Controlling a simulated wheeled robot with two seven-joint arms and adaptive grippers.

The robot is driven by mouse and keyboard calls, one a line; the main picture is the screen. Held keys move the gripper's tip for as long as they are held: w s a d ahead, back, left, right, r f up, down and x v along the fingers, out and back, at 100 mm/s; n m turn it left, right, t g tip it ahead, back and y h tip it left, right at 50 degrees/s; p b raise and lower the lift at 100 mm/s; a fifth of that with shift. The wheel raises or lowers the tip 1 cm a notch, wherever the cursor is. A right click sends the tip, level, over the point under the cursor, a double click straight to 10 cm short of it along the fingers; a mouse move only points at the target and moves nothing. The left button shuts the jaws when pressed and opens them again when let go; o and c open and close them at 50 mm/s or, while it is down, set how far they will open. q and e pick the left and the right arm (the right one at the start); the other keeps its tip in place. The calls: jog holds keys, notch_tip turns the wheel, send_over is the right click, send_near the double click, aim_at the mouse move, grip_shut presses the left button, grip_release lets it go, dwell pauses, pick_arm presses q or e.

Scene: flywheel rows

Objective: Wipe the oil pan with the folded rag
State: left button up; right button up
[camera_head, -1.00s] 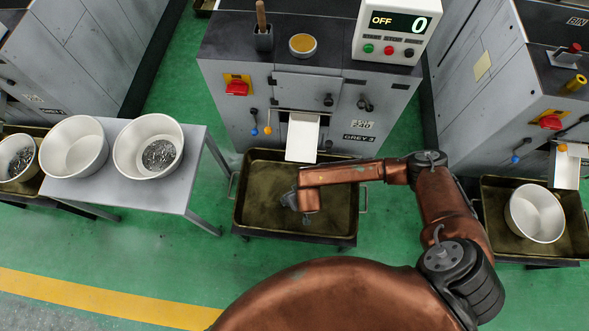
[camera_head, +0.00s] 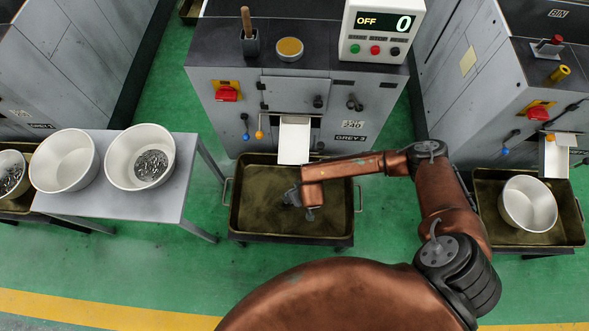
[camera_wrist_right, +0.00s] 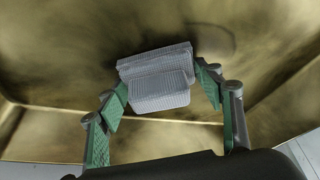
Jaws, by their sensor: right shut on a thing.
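The oil pan (camera_head: 250,215) is a dark, olive-brown rectangular tray on a low stand in front of the middle machine. My right arm reaches in from the right, and my right gripper (camera_head: 300,200) is down inside the pan, right of its middle. In the right wrist view, my right gripper (camera_wrist_right: 162,100) is shut on the folded rag (camera_wrist_right: 160,88), a grey-white, woven, layered pad. The rag is over the smeared brown pan floor (camera_wrist_right: 85,60); I cannot tell if it touches. In the head view my arm hides the rag. My left gripper is in no view.
A chute (camera_head: 295,140) from the machine slopes to the pan's back edge. A grey table (camera_head: 185,190) with white bowls (camera_head: 140,157) stands left, one bowl holding metal parts. Another pan (camera_head: 490,232) with a white bowl (camera_head: 528,203) is at right. Green floor lies in front.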

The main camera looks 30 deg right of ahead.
jog(key=shift+s+a+f+p, duration=0.1)
jog(key=shift+s+a+p, duration=0.4)
jog(key=shift+s, duration=0.35)
jog(key=shift+s+a+p, duration=0.25)
jog(key=shift+s+a, duration=0.35)
jog(key=shift+s, duration=0.25)
jog(key=shift+d, duration=0.1)
jog(key=shift+w+d, duration=0.35)
jog(key=shift+w, duration=0.2)
jog(key=shift+w+d+b, duration=0.2)
jog(key=shift+w+d, duration=0.25)
jog(key=shift+w, duration=0.2)
jog(key=shift+w+d+b, duration=0.15)
jog(key=shift+w+d, duration=0.25)
jog(key=shift+w, duration=0.2)
jog(key=shift+s+d+p, duration=0.4)
jog(key=shift+s+d, duration=0.3)
jog(key=shift+d, duration=0.3)
jog(key=shift+s+a+p, duration=0.45)
jog(key=shift+s+a, duration=0.15)
jog(key=shift+s, duration=0.35)
jog(key=shift+s+a+p, duration=0.4)
jog(key=shift+s+a, duration=0.15)
jog(key=shift+s, duration=0.35)
